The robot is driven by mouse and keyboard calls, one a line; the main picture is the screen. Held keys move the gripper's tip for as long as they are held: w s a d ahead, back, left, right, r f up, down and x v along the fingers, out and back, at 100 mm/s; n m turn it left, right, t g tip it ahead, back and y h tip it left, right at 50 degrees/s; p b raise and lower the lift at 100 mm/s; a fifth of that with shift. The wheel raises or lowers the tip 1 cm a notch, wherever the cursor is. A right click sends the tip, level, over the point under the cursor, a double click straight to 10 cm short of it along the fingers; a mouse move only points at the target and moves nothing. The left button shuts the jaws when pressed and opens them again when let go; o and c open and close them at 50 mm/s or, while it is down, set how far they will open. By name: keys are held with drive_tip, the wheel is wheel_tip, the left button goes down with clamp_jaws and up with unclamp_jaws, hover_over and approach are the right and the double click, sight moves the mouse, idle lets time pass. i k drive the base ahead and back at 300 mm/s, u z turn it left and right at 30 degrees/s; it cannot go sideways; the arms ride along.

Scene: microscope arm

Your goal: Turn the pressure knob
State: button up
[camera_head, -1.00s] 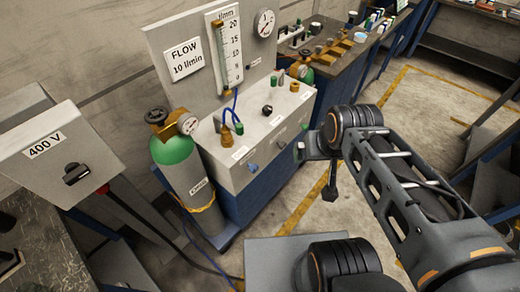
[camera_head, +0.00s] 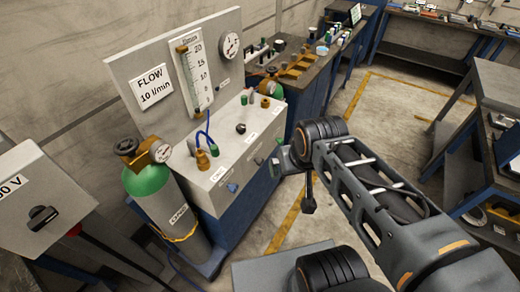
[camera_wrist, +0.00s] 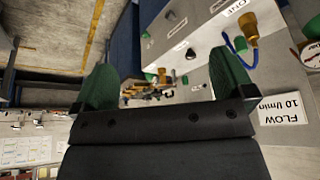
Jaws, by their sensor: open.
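A pale grey control console (camera_head: 215,178) stands at picture centre-left in the head view, with a black knob (camera_head: 241,128) on its top face and a blue knob (camera_head: 232,187) on its front. Its small labels are too blurred to tell which knob is for pressure. In the wrist view the console (camera_wrist: 205,38) appears upside down, with a dark knob (camera_wrist: 190,53) beyond the fingers. My gripper (camera_wrist: 165,82) is open, its two green fingertips wide apart with nothing between them. It is apart from the console.
A green-topped gas cylinder (camera_head: 165,205) with a gauge stands left of the console. A switch box (camera_head: 40,205) is at the far left. A flow board (camera_head: 150,85) rises behind the console. A workbench (camera_head: 310,75) stands beyond.

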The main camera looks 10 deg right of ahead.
sight(259, 161)
drive_tip(key=z, duration=0.05)
drive_tip(key=k, duration=0.5)
drive_tip(key=u, duration=1.05)
drive_tip(key=i, duration=0.65)
drive_tip(key=z, duration=0.9)
